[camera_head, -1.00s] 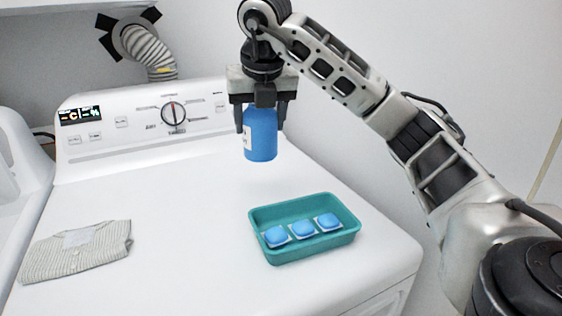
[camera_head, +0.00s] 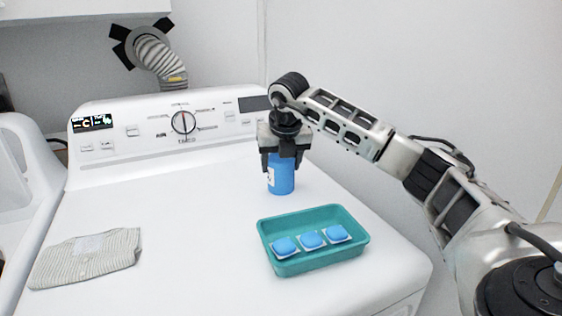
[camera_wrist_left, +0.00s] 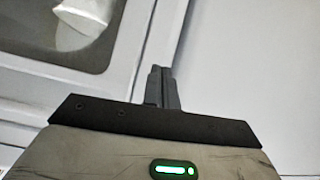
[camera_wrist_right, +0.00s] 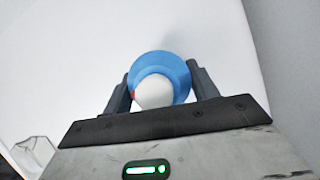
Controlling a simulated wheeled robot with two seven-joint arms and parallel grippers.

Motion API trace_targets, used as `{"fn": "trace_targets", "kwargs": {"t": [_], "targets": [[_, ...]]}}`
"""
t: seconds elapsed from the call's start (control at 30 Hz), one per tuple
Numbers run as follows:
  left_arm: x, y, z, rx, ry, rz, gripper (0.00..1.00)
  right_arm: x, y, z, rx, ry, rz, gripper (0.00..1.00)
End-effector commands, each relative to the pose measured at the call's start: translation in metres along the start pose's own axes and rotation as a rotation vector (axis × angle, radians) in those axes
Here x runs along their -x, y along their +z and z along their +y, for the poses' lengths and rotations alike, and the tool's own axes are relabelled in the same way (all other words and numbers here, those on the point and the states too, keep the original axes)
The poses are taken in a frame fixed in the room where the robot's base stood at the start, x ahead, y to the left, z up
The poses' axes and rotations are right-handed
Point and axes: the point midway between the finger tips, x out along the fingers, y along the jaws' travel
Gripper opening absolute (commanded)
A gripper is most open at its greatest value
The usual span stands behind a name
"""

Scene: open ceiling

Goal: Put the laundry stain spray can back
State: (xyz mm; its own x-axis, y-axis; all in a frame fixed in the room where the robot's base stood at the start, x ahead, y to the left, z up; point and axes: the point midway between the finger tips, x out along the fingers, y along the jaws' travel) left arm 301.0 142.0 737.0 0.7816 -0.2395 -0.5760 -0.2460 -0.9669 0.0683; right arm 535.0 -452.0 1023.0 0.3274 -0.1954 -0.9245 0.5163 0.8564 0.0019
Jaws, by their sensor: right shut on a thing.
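The laundry stain spray can (camera_head: 281,182) is blue with a white label. It is upright over the back right part of the white machine's top (camera_head: 190,240); I cannot tell whether its base touches the surface. My right gripper (camera_head: 281,168) is above it, shut around its upper part. In the right wrist view, the can's blue body (camera_wrist_right: 160,62) and white top sit between the two fingers. My left gripper shows only in the left wrist view (camera_wrist_left: 162,88), its fingers together and empty.
A teal tray (camera_head: 347,252) with three blue-and-white pods stands in front of the can. A folded striped cloth (camera_head: 85,262) lies at the left. The control panel (camera_head: 150,135) rises behind. The top between cloth and tray is clear.

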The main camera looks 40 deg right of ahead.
Motion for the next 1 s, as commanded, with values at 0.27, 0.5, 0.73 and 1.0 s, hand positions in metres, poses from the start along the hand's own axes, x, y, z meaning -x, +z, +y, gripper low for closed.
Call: {"fn": "trace_targets", "kwargs": {"t": [0.27,0.5,0.73,1.0], "targets": [[-0.001,0.001,0.0,0.001,0.001,0.0,0.0,0.0,0.0,0.0,-0.001,0.002,-0.004,0.22],[-0.001,0.001,0.0,0.003,0.002,0.001,0.0,-0.002,-0.001,0.0,0.0,0.001,-0.001,0.8],[0.001,-0.002,0.001,0.002,0.002,0.003,0.0,0.001,0.001,0.0,-0.001,0.001,-0.001,0.8],[-0.001,-0.001,0.0,0.001,0.002,0.004,0.0,0.043,0.002,0.001,0.0,0.005,-0.006,0.8]]}}
